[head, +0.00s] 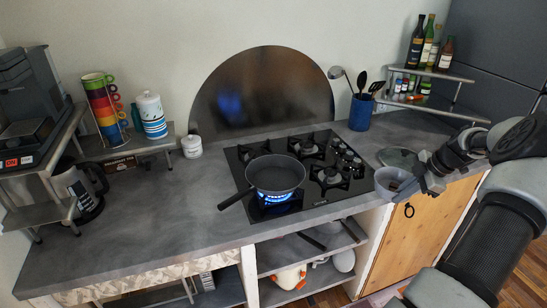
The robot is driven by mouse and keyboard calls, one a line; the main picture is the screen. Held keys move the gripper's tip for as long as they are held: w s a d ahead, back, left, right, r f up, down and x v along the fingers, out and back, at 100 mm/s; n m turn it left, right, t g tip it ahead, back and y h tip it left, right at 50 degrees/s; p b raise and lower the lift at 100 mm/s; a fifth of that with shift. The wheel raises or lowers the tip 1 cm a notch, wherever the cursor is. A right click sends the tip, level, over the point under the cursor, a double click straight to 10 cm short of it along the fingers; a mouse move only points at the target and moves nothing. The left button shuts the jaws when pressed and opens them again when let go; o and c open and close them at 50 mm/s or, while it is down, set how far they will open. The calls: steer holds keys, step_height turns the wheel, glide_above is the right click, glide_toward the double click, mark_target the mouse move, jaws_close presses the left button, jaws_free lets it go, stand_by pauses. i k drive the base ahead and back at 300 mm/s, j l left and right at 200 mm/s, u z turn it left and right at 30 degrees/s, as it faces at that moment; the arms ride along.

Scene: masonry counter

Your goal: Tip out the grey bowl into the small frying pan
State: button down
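The grey bowl (381,186) is at the right, by the counter's front edge, with something brownish inside that is too small to make out. My gripper (411,184) reaches in from the right and is at the bowl's right rim, seemingly shut on it; the fingertips are partly hidden. The bowl looks roughly level and overlaps the counter edge in the picture. The small frying pan (275,174) is dark and looks empty. It sits on the front left burner, its handle pointing to the lower left.
A blue flame burns under the pan on the black gas hob (321,203). A round plate or lid (397,157) lies behind the bowl. A blue utensil pot (360,112) and a bottle shelf (440,74) stand at the back right.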

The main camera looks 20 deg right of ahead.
mark_target(272, 175)
steer(key=i+j, duration=0.75)
steer(key=j, duration=0.15)
